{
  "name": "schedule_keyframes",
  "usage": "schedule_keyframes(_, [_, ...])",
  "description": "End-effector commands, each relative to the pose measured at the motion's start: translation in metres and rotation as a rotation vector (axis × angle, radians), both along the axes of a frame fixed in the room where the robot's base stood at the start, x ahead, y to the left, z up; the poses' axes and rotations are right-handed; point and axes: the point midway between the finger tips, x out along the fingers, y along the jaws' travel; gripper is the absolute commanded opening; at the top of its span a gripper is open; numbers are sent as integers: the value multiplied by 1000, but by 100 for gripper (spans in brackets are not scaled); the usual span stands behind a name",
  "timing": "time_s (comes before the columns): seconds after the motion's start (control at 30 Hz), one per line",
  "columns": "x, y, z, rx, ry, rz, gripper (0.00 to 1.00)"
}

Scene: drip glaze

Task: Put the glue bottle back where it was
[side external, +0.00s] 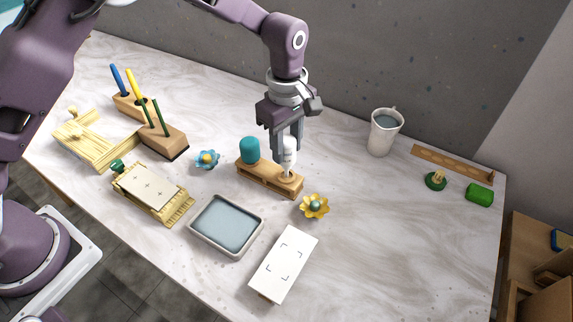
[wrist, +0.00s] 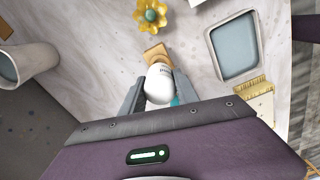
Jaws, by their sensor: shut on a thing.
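A white glue bottle (side external: 289,158) stands upright at the right end of a low wooden rack (side external: 255,182) in the side view. My gripper (side external: 287,150) points down and is shut on the bottle, with a finger on either side. In the wrist view the bottle's white top (wrist: 159,84) sits between the two fingers of my gripper (wrist: 158,92). The bottle's base is at the rack's right end; I cannot tell whether it is fully seated. A teal rounded bottle (side external: 249,150) stands at the rack's left end.
A yellow flower (side external: 314,206) is close right of the rack, a blue flower (side external: 207,159) left. A grey tray (side external: 227,253) and white card (side external: 284,264) lie in front. A mug (side external: 384,132) stands back right. Wooden tool blocks (side external: 163,142) are left. Open table lies right of the rack.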

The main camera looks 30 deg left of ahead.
Motion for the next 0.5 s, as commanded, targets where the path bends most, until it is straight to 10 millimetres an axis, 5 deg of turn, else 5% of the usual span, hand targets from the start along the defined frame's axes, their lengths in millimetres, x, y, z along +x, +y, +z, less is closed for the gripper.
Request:
schedule_keyframes(0.23, [0, 1, -39, 1, 3, 0, 0])
schedule_keyframes(0.5, [0, 0, -42, 0, -1, 0, 0])
